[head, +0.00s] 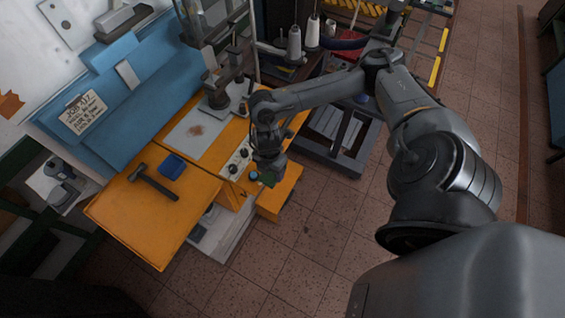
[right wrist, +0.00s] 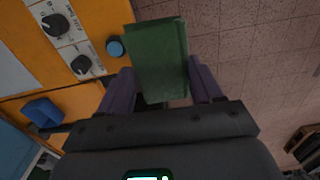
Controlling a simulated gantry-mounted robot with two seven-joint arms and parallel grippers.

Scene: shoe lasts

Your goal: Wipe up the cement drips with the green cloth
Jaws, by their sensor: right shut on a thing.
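The green cloth (head: 268,181) is at the tip of my right gripper (head: 268,170), by the front edge of the orange machine. In the right wrist view the cloth (right wrist: 158,58) is a folded green block between the two fingers of my right gripper (right wrist: 162,88), which is shut on it. It hangs over or beside the floor side of the knob panel; its exact height is hard to tell. A brownish patch (head: 196,130), perhaps the cement drips, lies on the pale grey plate (head: 184,141) on the orange top. My left gripper is not in view.
A control panel (head: 238,161) with black knobs and a blue button (right wrist: 116,48) is beside the cloth. A dark press stand (head: 217,98) rises behind the plate. Thread cones (head: 294,42) stand behind.

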